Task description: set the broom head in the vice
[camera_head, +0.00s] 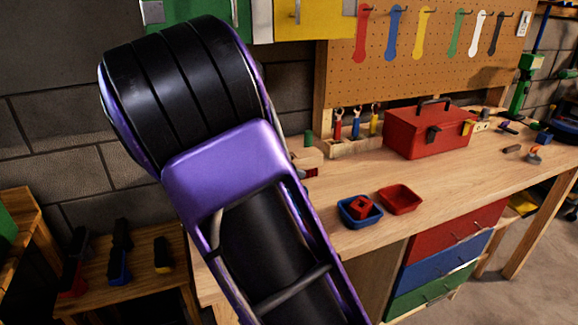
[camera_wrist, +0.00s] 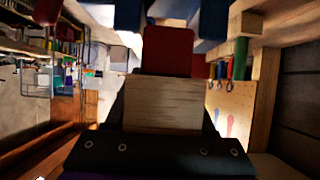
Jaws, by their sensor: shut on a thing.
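My gripper (camera_wrist: 165,92) shows only in the wrist view, its dark parts on both sides of a pale wooden block. It is shut on this block, which has a red part beyond it; I take the two together as the broom head (camera_wrist: 162,108). In the head view my purple and black arm covers the left end of the bench and hides the gripper. I cannot clearly make out the vice. Blue blocky shapes (camera_wrist: 126,14) beyond the red part may belong to it, but I cannot tell whether the broom head touches them.
A wooden bench (camera_head: 335,215) carries a blue tray (camera_head: 345,217) with a red piece in it, a red tray (camera_head: 400,199) and a red toolbox (camera_head: 415,138). A tool rack (camera_head: 352,148) stands near the pegboard (camera_head: 400,85). A low table (camera_head: 150,285) at the left holds several dark objects.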

